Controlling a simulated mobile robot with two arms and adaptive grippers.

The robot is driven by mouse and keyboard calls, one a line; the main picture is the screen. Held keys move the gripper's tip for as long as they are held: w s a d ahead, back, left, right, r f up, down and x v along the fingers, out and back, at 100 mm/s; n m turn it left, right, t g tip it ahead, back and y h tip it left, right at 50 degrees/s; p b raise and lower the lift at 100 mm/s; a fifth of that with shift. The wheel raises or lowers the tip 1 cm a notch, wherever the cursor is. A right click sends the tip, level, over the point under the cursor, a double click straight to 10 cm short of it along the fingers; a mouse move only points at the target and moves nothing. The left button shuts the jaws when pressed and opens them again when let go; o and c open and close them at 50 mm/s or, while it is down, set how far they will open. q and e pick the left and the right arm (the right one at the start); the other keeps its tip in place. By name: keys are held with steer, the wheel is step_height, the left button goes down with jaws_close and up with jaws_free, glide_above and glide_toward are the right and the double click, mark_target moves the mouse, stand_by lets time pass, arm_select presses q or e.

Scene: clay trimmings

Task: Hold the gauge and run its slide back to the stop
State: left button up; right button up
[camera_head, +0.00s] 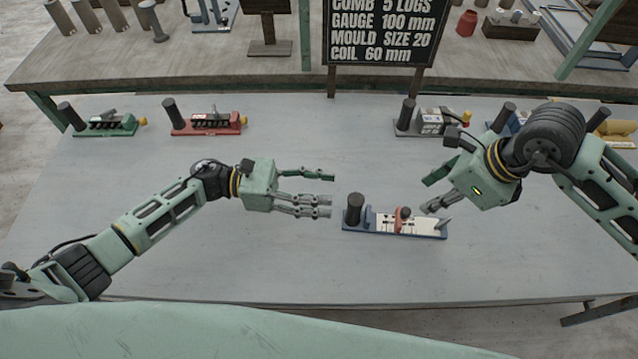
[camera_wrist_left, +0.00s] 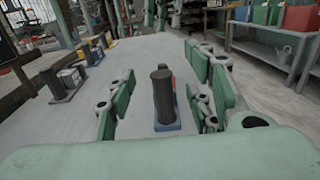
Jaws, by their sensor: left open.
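The gauge (camera_head: 395,224) lies on the grey table, with a blue base, a white scale face and a dark upright post (camera_head: 354,209) at its left end. Its red slide (camera_head: 402,218) sits near the middle of the scale. A grey pointed piece (camera_head: 443,223) is at the right end. My left gripper (camera_head: 333,192) is open and empty, just left of the post. In the left wrist view the post (camera_wrist_left: 163,96) stands ahead between the spread fingers, apart from them. My right gripper (camera_head: 428,195) is open above the gauge's right half, its lower fingers close to the scale.
A green device (camera_head: 105,125) and a red device (camera_head: 207,124) stand at the table's back left. A grey device (camera_head: 432,122) and others stand at the back right. A black sign (camera_head: 382,35) stands behind. The table's front and middle left are clear.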

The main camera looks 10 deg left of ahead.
mark_target(353, 210)
arm_select(q)
step_height(353, 210, down, 6)
steer(key=shift+w+f, duration=0.1)
steer(key=shift+f, duration=0.1)
steer(key=d, duration=0.7)
steer(key=shift+w+d+f, duration=0.2)
steer(key=shift+w+f, duration=0.05)
steer(key=shift+c, duration=0.5)
jaws_close()
